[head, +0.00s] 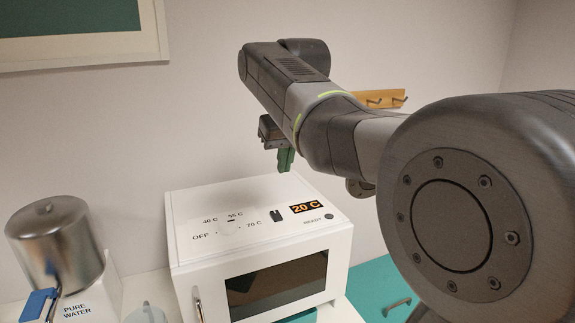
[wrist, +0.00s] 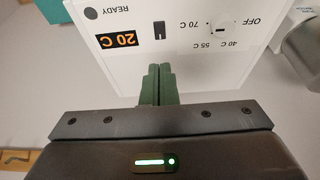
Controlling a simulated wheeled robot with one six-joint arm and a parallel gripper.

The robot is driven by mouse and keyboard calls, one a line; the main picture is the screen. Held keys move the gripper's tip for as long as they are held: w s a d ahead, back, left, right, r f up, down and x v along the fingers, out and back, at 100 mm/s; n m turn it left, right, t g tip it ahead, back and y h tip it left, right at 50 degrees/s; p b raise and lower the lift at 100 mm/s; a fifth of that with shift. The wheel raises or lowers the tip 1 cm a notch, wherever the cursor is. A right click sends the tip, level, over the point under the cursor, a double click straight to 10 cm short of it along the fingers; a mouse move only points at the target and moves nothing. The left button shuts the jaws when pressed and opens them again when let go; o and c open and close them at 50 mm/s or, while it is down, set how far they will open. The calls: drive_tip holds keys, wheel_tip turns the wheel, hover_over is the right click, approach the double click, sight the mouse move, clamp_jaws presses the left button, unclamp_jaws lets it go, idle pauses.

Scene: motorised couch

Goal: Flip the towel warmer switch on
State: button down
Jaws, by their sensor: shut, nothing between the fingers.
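The towel warmer (head: 262,250) is a white box with a front window and labels on its top. Its small black switch (head: 275,215) sits on the top between the dial and the orange 20 C display (head: 305,207). The switch also shows in the wrist view (wrist: 159,30), just beyond the fingertips. My gripper (head: 286,160) is shut and empty, with its green fingers pointing down above the back of the warmer's top. The fingers also show in the wrist view (wrist: 157,85). They look apart from the switch; the exact height is unclear.
A pale dial (head: 230,228) with OFF, 40, 55 and 70 C marks is left of the switch. The READY lamp (head: 329,216) is dark. A metal PURE WATER tank (head: 55,238) stands at the left. Wooden hooks (head: 380,98) are on the wall behind.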

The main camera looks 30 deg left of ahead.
sight(275, 212)
drive_tip(key=b, duration=0.1)
drive_tip(key=a+b, duration=0.1)
drive_tip(key=b, duration=0.1)
drive_tip(key=shift+w+r, duration=0.25)
drive_tip(key=shift+w, duration=0.1)
drive_tip(key=x, duration=1.4)
drive_tip(key=shift+s+d+f, duration=0.15)
drive_tip(key=shift+s+d, duration=0.1)
drive_tip(key=shift+d, duration=0.05)
